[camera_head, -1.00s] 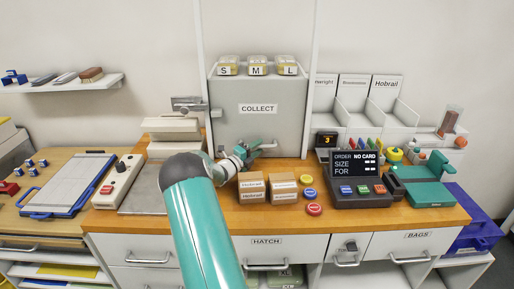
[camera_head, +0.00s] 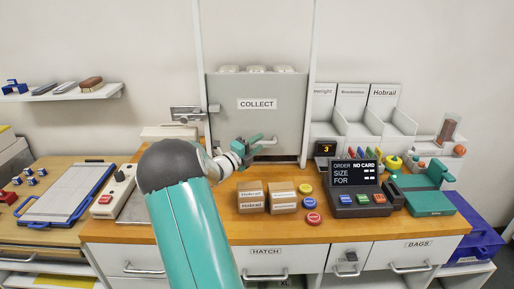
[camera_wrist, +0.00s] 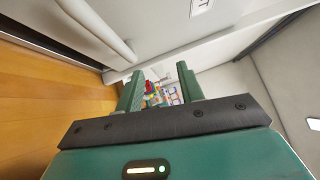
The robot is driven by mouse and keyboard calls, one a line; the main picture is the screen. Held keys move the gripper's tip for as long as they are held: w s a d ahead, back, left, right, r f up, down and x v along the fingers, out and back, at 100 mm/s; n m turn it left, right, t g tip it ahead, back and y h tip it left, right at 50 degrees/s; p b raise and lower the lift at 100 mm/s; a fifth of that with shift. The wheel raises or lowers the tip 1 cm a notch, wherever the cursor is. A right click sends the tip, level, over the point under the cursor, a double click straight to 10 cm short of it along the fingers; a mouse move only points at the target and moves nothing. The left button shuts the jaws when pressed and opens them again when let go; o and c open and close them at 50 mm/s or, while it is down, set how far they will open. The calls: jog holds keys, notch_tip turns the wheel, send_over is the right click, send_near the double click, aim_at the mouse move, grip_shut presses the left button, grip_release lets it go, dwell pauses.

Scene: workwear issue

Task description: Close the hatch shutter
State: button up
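The hatch shutter (camera_head: 230,125) is a grey panel labelled COLLECT between white posts. Its top edge covers the lower fronts of several pale bins, and a wall shows above it. A pale bar handle (camera_head: 268,142) is near its lower edge. My gripper (camera_head: 255,140) is at the lower part of the shutter, by the handle; I cannot tell whether they touch. In the wrist view, my gripper (camera_wrist: 159,82) has its green fingers apart with nothing held between them. A pale bar, seemingly the handle (camera_wrist: 95,28), runs outside the fingers at upper left.
On the wooden counter (camera_head: 225,222) stand small cartons (camera_head: 283,195), coloured buttons (camera_head: 306,203) and an order terminal (camera_head: 360,190). A latch-like bracket (camera_head: 188,113) sits left of the shutter. Open bins (camera_head: 352,122) stand to the right. A drawer marked HATCH (camera_head: 266,252) is below.

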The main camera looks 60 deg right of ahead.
jog(key=s+a+r, duration=0.3)
jog(key=a, duration=0.3)
jog(key=shift+s, duration=0.1)
